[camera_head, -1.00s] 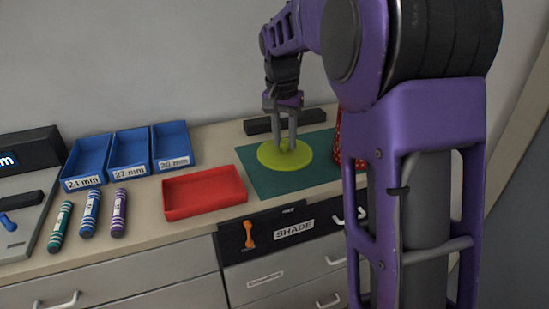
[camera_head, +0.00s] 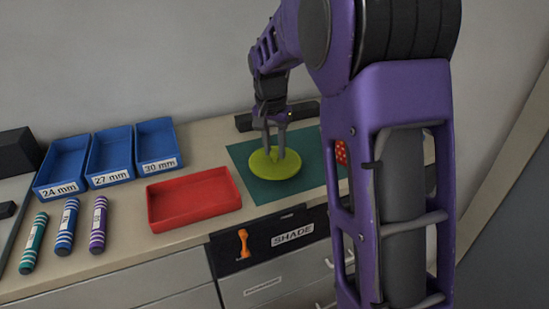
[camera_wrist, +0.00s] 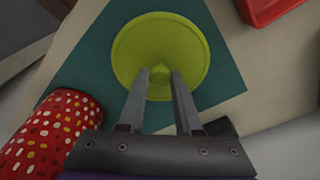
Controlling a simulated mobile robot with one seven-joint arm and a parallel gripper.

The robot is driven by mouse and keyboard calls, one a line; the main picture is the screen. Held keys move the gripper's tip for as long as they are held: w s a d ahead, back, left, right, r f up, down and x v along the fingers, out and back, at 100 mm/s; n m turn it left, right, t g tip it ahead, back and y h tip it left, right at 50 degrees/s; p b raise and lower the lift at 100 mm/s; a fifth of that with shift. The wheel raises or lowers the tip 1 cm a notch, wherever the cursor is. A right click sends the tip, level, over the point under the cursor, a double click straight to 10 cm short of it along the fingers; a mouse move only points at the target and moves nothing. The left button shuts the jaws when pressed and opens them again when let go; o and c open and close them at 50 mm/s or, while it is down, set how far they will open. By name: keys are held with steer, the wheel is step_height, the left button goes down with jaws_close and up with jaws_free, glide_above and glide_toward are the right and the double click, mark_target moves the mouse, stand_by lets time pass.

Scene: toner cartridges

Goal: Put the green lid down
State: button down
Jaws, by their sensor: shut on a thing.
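The green lid (camera_head: 275,164) is a round yellow-green disc over the dark green mat (camera_head: 310,148). In the wrist view the lid (camera_wrist: 160,50) shows face-on, with the green mat (camera_wrist: 85,60) around it. My gripper (camera_head: 273,155) points down at the middle of the lid, and its two fingers (camera_wrist: 159,78) are shut on a small knob there. The fingers partly hide the knob. I cannot tell whether the lid's underside touches the mat or is slightly above it.
A red tray (camera_head: 194,200) lies left of the mat. Blue bins (camera_head: 110,160) and several striped cartridges (camera_head: 66,228) are farther left.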

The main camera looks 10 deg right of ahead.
mark_target(272, 164)
steer(key=shift+f, duration=1.25)
steer(key=shift+f, duration=0.1)
steer(key=c, duration=0.6)
jaws_free()
step_height(272, 164, up, 12)
steer(key=s+a+p, duration=0.1)
steer(key=shift+s+p, duration=0.25)
steer(key=shift+p, duration=0.15)
steer(key=shift+w, duration=0.1)
